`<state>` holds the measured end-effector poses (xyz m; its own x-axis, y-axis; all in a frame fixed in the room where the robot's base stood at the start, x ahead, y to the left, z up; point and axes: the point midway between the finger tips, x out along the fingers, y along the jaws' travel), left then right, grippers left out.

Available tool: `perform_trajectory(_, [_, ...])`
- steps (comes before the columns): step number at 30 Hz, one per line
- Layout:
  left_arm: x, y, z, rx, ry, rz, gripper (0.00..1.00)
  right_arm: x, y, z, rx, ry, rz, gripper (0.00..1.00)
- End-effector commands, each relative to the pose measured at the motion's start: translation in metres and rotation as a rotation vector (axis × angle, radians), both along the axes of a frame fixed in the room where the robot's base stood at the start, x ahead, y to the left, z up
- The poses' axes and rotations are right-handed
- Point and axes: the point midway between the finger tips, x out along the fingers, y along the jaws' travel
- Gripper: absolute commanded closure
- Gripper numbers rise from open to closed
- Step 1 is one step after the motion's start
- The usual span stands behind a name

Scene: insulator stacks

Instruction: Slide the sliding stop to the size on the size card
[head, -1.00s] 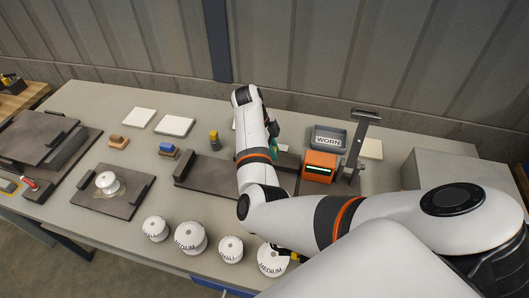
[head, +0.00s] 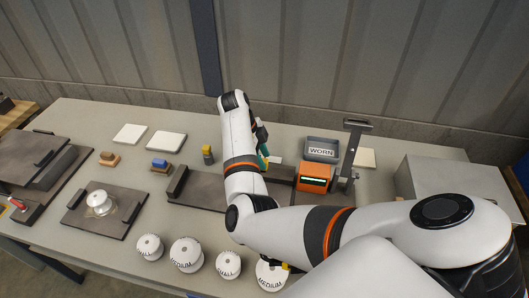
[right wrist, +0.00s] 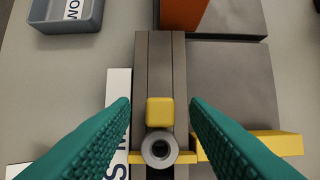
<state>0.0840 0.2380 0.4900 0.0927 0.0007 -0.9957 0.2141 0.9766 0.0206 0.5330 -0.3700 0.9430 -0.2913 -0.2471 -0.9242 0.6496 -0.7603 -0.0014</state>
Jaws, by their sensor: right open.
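In the right wrist view, the yellow sliding stop (right wrist: 160,112) sits on a dark grey rail (right wrist: 153,60), with a grey round ring (right wrist: 159,150) in front of it. My right gripper (right wrist: 160,104) has its green fingers spread on either side of the stop, with gaps showing on both sides. A white card with black letters (right wrist: 118,88) lies along the rail's left side, partly covered by the left finger, so its full text is hidden. In the head view, my right gripper (head: 263,150) is mostly behind my own arm, above the dark fixture. I do not see my left gripper.
An orange box with a lit display (head: 315,178) and an upright dark post (head: 352,155) stand right of the gripper. A grey WORN tray (head: 322,150) is behind. Several white insulators (head: 185,252) stand along the front. A grey box (head: 440,185) stands at the right.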

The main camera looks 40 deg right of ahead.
Motion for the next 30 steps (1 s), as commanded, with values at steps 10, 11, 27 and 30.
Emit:
perform_trajectory(10, [0.0,0.0,-0.019,0.0,0.0,0.001,0.64,0.023,0.019,0.066,0.0,-0.004,0.0,0.58])
perform_trajectory(11, [0.0,0.0,-0.018,0.0,0.0,0.001,0.64,0.024,0.02,0.071,0.001,-0.003,0.001,0.58])
perform_trajectory(27, [0.0,-0.004,-0.016,-0.005,0.0,0.003,0.64,0.029,0.024,0.088,-0.001,0.0,0.0,0.58])
perform_trajectory(30, [0.0,-0.004,-0.016,-0.005,0.0,0.003,0.64,0.029,0.024,0.088,-0.001,0.0,0.0,0.58])
